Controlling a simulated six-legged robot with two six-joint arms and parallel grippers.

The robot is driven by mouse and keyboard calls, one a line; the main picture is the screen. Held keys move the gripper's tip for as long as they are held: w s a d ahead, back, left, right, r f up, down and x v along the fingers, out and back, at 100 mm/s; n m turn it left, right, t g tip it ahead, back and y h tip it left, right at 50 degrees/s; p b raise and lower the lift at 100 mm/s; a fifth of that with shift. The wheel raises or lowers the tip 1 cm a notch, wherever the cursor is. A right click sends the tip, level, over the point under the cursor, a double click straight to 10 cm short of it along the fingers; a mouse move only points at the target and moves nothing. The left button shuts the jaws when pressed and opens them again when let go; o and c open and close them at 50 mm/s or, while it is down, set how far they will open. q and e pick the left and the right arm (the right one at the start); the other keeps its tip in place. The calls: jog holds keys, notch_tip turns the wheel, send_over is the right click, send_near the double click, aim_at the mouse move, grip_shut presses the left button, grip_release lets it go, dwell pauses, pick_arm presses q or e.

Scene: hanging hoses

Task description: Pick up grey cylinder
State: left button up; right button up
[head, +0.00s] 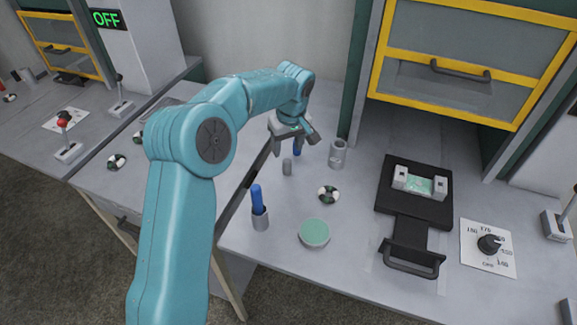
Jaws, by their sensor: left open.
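A small grey cylinder (287,166) stands upright on the grey worktop near the middle of the head view. A larger grey hollow cylinder (337,154) stands to its right, close to the cabinet post. My left gripper (295,134) is open and points down, just above and behind the small cylinder in the picture. A blue piece (297,150) shows just below the gripper, partly hidden; I cannot tell whether the jaws touch it. My right gripper is out of view.
A blue rod stands in a grey holder (260,217). A green-topped disc (314,233) and a black-and-white ring (328,194) lie nearby. A black fixture (385,207) and a dial card (487,248) are at right. A yellow-framed cabinet (470,60) overhangs the back.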

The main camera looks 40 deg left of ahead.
aim_at(287, 161)
pick_arm(q)
jog(key=shift+s+a+f, duration=0.1)
jog(key=shift+s+f, duration=0.2)
jog(key=shift+f, duration=0.2)
jog(key=f, duration=0.2)
jog(key=w+f+p, duration=0.1)
jog(key=f, duration=0.1)
jog(key=shift+f, duration=0.1)
jog(key=shift+s+a+f, duration=0.1)
jog(key=shift+s+f, duration=0.05)
jog(key=shift+f, duration=0.25)
jog(key=c, duration=0.6)
grip_shut()
